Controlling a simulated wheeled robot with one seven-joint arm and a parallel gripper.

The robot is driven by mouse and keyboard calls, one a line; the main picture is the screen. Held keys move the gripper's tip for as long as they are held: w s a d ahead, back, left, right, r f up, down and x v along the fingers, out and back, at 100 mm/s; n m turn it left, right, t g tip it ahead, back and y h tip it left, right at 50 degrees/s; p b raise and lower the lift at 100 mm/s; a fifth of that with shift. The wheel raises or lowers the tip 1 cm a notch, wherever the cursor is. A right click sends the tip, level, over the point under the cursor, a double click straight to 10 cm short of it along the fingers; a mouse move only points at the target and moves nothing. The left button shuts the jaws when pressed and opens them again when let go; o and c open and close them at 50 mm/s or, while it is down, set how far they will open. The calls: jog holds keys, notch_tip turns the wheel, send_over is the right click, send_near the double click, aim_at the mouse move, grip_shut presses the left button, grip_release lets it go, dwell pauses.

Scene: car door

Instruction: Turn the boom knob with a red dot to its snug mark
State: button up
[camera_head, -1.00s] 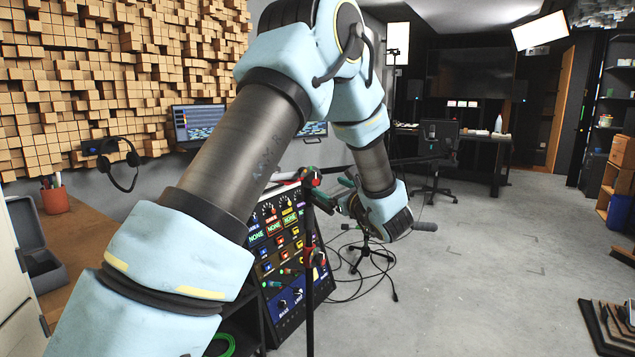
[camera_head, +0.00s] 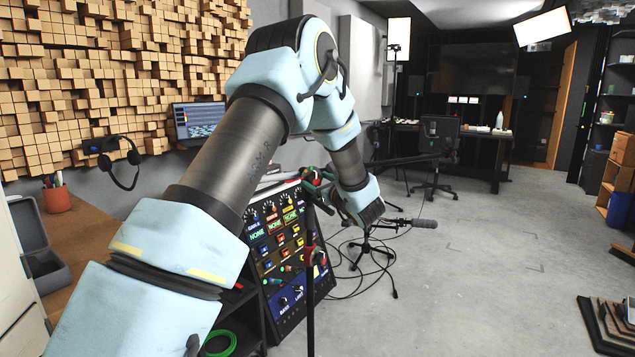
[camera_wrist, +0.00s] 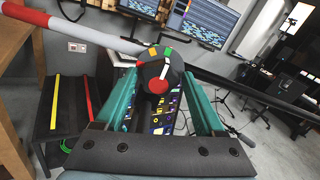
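The boom knob (camera_wrist: 158,66) is a dark round hub with a large red dot (camera_wrist: 160,88) on its near side. Which mark is the snug mark is unclear.
A red-and-white pole (camera_wrist: 75,27) reaches left from the knob, and a dark boom (camera_wrist: 262,88) extends right. A rack of coloured modules (camera_head: 285,245) stands close behind the stand (camera_head: 310,290). Cables lie on the floor. Open floor (camera_head: 470,290) lies to the right.

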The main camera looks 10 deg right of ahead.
grip_shut()
dwell(0.3)
